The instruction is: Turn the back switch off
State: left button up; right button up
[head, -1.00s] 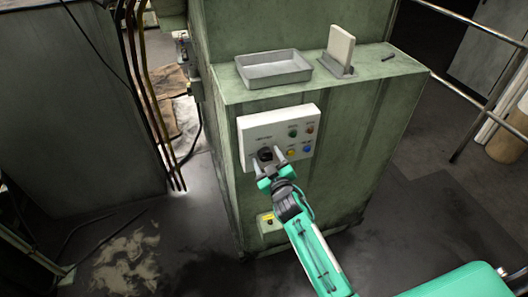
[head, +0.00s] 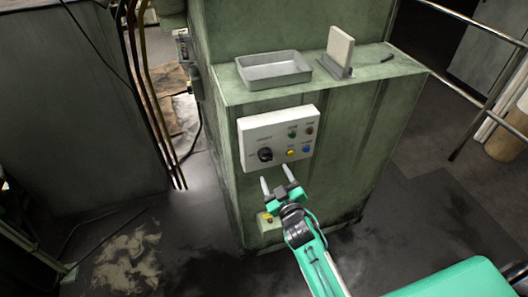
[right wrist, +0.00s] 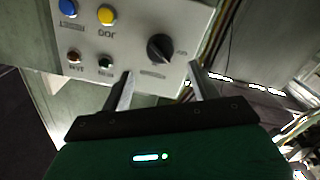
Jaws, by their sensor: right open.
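The white control panel (head: 278,137) is on the front of the green machine cabinet. A black rotary switch (head: 265,154) sits at its lower left, with several coloured buttons to its right. The switch also shows in the right wrist view (right wrist: 160,48), just beyond the gap between the fingers. I cannot tell which switch is meant by the back one. My right gripper (head: 275,182) is open and empty, just below the panel and apart from the switch. It also shows in the right wrist view (right wrist: 160,90). My left gripper is not in view.
A grey metal tray (head: 273,69) and a stand with a pale plate (head: 340,48) are on the cabinet top. A small yellow box (head: 267,220) is low on the cabinet front, close to my right gripper. Hanging cables (head: 145,90) and a metal railing (head: 480,95) flank the cabinet.

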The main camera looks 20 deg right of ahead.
aim_at(267, 159)
jog(key=shift+n, duration=0.9)
jog(key=w+b, duration=0.1)
jog(key=w, duration=0.7)
jog(key=shift+w+a+f, duration=0.1)
jog(key=shift+w+a, duration=0.05)
jog(key=shift+f+m+b, duration=0.1)
jog(key=shift+m+b, duration=0.2)
jog(key=shift+m, duration=0.7)
jog(key=shift+r+m, duration=0.2)
jog(key=shift+m, duration=0.6)
jog(key=shift+s+r+m+p, duration=0.15)
jog(key=shift+m+p, duration=0.3)
jog(key=shift+m, duration=0.65)
jog(key=shift+f+m, duration=0.2)
jog(key=shift+m, duration=0.3)
